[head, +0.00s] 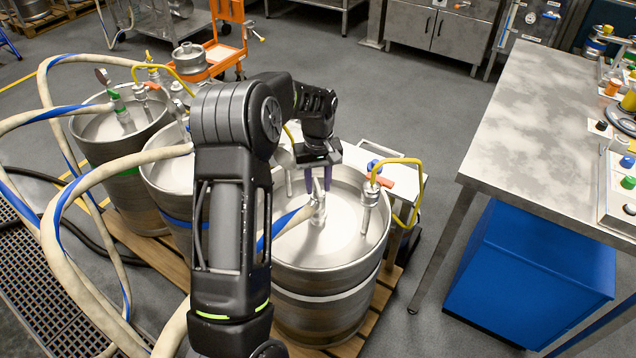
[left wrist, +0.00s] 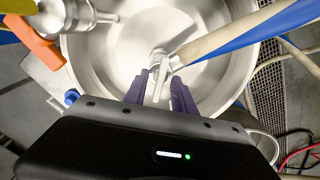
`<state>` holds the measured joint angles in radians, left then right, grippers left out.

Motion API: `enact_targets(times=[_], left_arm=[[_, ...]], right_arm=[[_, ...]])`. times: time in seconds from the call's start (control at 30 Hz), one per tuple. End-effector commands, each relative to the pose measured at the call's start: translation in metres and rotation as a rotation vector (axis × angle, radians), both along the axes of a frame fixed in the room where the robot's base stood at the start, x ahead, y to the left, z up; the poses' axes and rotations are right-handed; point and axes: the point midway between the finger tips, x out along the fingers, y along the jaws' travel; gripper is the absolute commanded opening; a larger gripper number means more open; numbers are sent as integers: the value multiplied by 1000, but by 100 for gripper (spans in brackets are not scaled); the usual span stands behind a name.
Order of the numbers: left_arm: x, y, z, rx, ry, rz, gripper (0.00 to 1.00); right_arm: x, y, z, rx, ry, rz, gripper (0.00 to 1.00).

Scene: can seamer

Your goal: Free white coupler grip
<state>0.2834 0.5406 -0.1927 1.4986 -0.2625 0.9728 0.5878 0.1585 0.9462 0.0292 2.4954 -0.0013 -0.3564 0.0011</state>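The front keg (head: 340,240) is steel, with a coupler (head: 318,210) upright near the middle of its top. A cream hose with a blue stripe joins the coupler from the left. The coupler's white grip (left wrist: 160,86) points toward my left gripper (left wrist: 160,76) in the left wrist view. My left gripper (head: 318,188) comes from above, with its purple fingers on either side of the grip. Gaps show between the fingers and the grip, so it looks open around it. My right gripper is in neither view.
A metal fitting with a yellow hose (head: 416,175) and an orange handle (left wrist: 30,42) stands at the front keg's right side. Other kegs with couplers stand left, the left one (head: 130,160) with a green grip. A steel table (head: 540,120) stands right, above a blue box (head: 530,275).

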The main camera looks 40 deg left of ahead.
Motion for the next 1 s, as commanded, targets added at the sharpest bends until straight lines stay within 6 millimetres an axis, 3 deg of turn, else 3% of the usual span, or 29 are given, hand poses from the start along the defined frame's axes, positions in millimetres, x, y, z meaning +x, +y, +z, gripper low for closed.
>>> enact_targets(times=[0.33,0.8,1.0], left_arm=[[0,0,5,0,0,0,32],[0,0,71,1,-1,0,32],[0,0,78,0,0,0,32]], right_arm=[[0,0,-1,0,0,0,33],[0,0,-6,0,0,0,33],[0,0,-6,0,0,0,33]])
